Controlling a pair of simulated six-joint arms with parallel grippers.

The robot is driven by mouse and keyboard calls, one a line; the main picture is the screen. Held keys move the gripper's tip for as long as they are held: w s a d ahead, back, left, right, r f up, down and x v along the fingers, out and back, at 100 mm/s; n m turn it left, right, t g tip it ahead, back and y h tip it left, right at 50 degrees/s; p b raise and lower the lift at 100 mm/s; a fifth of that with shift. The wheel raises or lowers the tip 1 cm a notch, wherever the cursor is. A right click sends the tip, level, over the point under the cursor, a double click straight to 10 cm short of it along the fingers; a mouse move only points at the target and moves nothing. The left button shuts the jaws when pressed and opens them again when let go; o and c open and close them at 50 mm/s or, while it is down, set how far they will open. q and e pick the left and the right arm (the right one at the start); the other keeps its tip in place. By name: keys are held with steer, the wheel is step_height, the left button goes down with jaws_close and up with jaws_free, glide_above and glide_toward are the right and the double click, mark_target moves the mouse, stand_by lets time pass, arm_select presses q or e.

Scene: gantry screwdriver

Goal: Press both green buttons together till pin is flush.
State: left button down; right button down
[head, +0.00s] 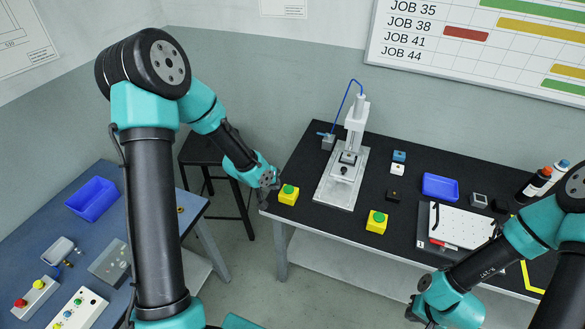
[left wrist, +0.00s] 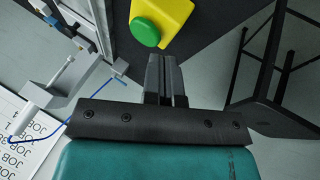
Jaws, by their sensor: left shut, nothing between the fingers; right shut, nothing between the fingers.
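Two yellow button boxes with green tops stand along the front of the black bench. The left green button (head: 288,189) is near the bench's left corner, and the right green button (head: 379,217) is nearer the middle. My left gripper (head: 274,182) is shut and empty, just left of the left box. In the left wrist view its closed fingers (left wrist: 164,62) point toward the green button (left wrist: 145,32), apparently without touching it. My right gripper (head: 424,318) is low at the front, apart from the right box. The press (head: 355,125) stands behind; its pin is too small to judge.
A blue tray (head: 440,187), small blocks and bottles (head: 535,184) sit on the bench's right side. A dark stool (head: 210,150) stands between this bench and the blue table (head: 140,215) at left. The bench top between the two button boxes is clear.

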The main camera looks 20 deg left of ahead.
mark_target(289, 189)
arm_select(q)
steer(key=shift+w+d+r+m+g+y, duration=0.3)
steer(key=shift+w+d+r+m+g, duration=0.1)
steer(key=shift+w+d+m+g, duration=0.2)
steer(key=d+r+g+y, duration=0.1)
steer(key=w+d+r+m+g+y, duration=0.1)
steer(key=r, duration=0.1)
steer(key=r+g+y, duration=0.1)
steer(key=g, duration=0.1)
steer(key=shift+w+d+r+m, duration=0.3)
steer(key=shift+w+d+r, duration=0.05)
steer(key=shift+w+d, duration=0.05)
steer(key=shift+r+y, duration=0.3)
steer(key=shift+r, duration=0.05)
steer(key=shift+f, duration=0.1)
steer(key=shift+f, duration=2.85)
